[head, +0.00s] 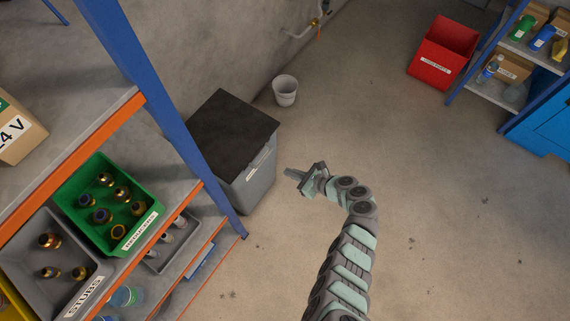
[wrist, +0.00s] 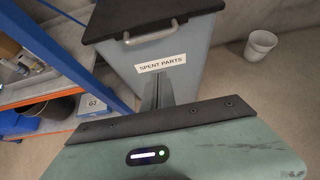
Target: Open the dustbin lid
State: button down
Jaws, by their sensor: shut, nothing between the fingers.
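The dustbin (head: 252,182) is a grey box with a flat dark lid (head: 232,132), standing on the floor beside the shelf. The lid lies flat and closed on top. In the wrist view the dustbin (wrist: 190,76) shows a "SPENT PARTS" label, and a light handle (wrist: 150,36) sits at the front edge of the lid (wrist: 140,14). My gripper (head: 289,173) is to the right of the dustbin in the head view, pointing at its front, apart from the handle. The fingers (wrist: 158,92) are together and empty, and appear below the label and handle in the wrist view.
A shelf with a blue post (head: 178,110) stands close to the left of the dustbin, holding a green crate (head: 95,188). A small white bucket (head: 285,90) stands behind the dustbin. A red bin (head: 447,48) is far off. The floor to the right is clear.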

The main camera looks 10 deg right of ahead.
jog(key=f+b+x, duration=0.1)
jog(key=b+x, duration=0.5)
jog(key=x, duration=0.4)
jog(key=shift+a+r+p, duration=0.1)
jog(key=shift+r+p, duration=0.9)
jog(key=shift+r, duration=1.5)
